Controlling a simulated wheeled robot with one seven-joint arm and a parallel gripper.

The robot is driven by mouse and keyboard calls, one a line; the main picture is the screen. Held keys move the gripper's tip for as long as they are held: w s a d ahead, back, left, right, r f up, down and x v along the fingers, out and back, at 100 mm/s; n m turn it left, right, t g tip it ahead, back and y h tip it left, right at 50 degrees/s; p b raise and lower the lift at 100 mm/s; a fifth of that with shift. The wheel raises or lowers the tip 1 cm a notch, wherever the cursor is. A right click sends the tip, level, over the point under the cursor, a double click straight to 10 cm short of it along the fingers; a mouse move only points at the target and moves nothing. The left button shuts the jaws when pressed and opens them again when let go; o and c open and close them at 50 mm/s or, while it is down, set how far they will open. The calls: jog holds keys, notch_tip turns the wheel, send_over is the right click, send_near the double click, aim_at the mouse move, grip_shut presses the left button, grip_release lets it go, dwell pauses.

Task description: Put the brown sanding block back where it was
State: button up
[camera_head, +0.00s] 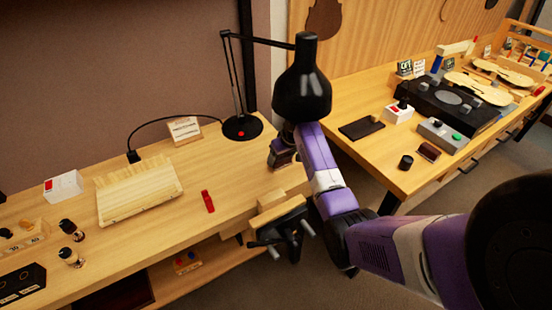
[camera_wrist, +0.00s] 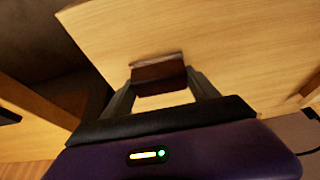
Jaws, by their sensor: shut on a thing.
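My gripper (camera_wrist: 160,82) is shut on the brown sanding block (camera_wrist: 158,72), a small dark reddish-brown block held between the two fingertips. In the wrist view, pale bench wood lies beyond and below the block; I cannot tell whether the block touches it. In the head view my gripper (camera_head: 281,155) is over the right end of the left bench (camera_head: 225,175), just below the black lamp's head. The block is hard to make out there.
The black lamp (camera_head: 302,85) hangs close to my wrist. A vise (camera_head: 282,220) is at the bench's front edge. A red item (camera_head: 207,201) and pale wooden piece (camera_head: 138,190) lie left. The right bench (camera_head: 365,150) holds a small dark-brown block (camera_head: 428,152) and a black cylinder (camera_head: 405,162).

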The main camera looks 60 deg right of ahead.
jog(key=shift+w+d+f+b, duration=0.45)
jog(key=shift+w+b, duration=0.35)
jog(key=shift+b, duration=0.4)
jog(key=shift+w+d+f+b, duration=0.2)
jog(key=shift+w+d+b, duration=0.5)
jog(key=shift+b, duration=0.5)
jog(key=shift+w+a+f, duration=0.1)
jog(key=shift+a+f, duration=0.05)
jog(key=shift+a, duration=0.05)
jog(key=o, duration=1.4)
jog(key=shift+f, duration=0.1)
jog(key=shift+r, duration=0.35)
jog(key=shift+v, duration=1.2)
jog(key=s+a, duration=0.2)
jog(key=s, duration=0.1)
jog(key=s+a, duration=0.2)
jog(key=s, duration=0.2)
jog(key=s+a+b, duration=0.1)
jog(key=s+a, duration=0.1)
jog(key=s, duration=0.1)
jog(key=shift+s+a+r, duration=0.1)
jog(key=shift+s+a, duration=0.1)
